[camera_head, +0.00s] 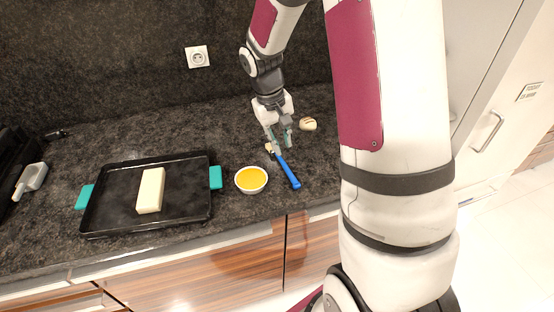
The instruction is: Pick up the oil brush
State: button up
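The oil brush (288,171) lies on the dark countertop, right of the bowl. Its blue handle slants toward the counter's front edge, and its pale head (269,147) points to the back. My gripper (281,146) points down over the brush, by the end of the handle nearest the head. Its two fingers look spread, with a gap between them. The fingers partly cover the neck of the brush. I cannot tell whether they touch it.
A white bowl of yellow oil (251,180) stands close left of the brush. A black tray (184,205) with teal handles holds a pale block (151,190). A small bread-like piece (308,124) lies right of my gripper. A scoop-like thing (31,179) lies far left.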

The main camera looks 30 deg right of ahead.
aim_at(289, 171)
jog(key=d+f, duration=0.1)
jog(key=f, duration=0.3)
jog(key=f+p, duration=0.1)
jog(key=f, duration=0.2)
jog(key=d+f, duration=0.1)
jog(key=f, duration=0.3)
jog(key=shift+s+d+f, duration=0.15)
jog(key=shift+d+f, duration=0.15)
jog(key=shift+f, duration=0.05)
jog(key=shift+c, duration=0.6)
grip_shut()
